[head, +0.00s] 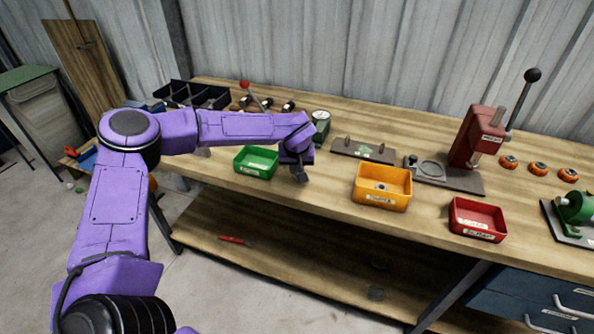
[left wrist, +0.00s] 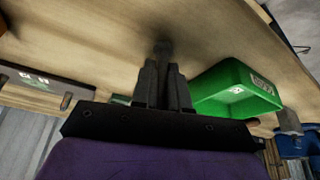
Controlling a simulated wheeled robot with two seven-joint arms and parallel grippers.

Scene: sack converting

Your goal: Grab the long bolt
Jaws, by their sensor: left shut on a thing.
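My left gripper (head: 300,174) is over the front part of the workbench, just right of the green bin (head: 256,162). In the left wrist view its fingers (left wrist: 163,82) are close together, shut on a small dark thing (left wrist: 163,48) at the tips. The thing is mostly hidden, and I cannot tell for certain that it is the long bolt. The green bin (left wrist: 238,90) shows to the right of the fingers there. A dark plate (head: 365,152) with two upright pins lies behind and right of the gripper. My right gripper is not in view.
A yellow bin (head: 383,200) and a red bin (head: 478,233) stand along the front edge. A red lever press (head: 478,138) is at the back right. A black divided tray (head: 208,102) is at the back left. Bare wood lies between the green and yellow bins.

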